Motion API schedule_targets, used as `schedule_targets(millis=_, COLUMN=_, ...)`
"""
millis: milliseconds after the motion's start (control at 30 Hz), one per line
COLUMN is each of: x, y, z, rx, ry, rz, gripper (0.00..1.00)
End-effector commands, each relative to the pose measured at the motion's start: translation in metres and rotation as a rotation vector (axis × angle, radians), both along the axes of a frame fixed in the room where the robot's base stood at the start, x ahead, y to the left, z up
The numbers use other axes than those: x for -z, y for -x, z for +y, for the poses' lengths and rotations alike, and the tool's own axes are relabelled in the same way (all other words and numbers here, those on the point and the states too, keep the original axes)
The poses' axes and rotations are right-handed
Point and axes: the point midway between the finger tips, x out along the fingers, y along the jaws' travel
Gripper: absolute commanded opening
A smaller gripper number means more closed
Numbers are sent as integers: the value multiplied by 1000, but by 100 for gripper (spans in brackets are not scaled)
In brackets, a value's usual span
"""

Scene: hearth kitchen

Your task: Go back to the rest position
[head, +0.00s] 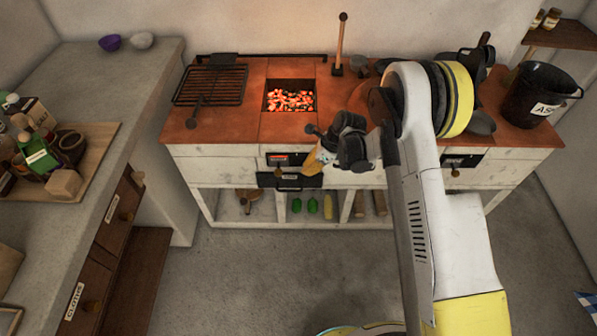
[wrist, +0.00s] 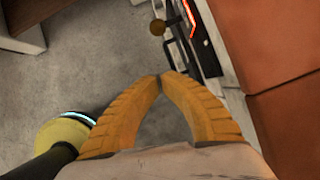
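My gripper (head: 316,162) is in front of the hearth's front face in the head view, below the glowing coals. In the wrist view its two ribbed orange fingers (wrist: 163,76) meet at the tips. It is shut, with nothing visible between the fingers. Grey floor shows through the gap behind the tips. My arm reaches in from the lower right and hides part of the hearth.
The terracotta hearth top (head: 231,125) holds a grill rack (head: 211,85) and glowing coals (head: 290,100). A black ash bucket (head: 531,92) stands at right. A dark drawer (head: 290,181) is close to my gripper. A grey counter (head: 128,72) lines the left. The floor (head: 235,275) is clear.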

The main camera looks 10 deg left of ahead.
Motion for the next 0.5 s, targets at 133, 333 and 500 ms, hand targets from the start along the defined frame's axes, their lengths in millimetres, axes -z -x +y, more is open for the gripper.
schedule_targets(millis=133, x=-17, y=1, z=-7, rx=0, ry=0, rz=1, gripper=0)
schedule_targets(millis=333, x=-20, y=1, z=-10, rx=0, ry=0, rz=1, gripper=0)
schedule_targets(millis=500, x=-34, y=-1, z=-14, rx=-21, ry=7, rz=-23, gripper=0)
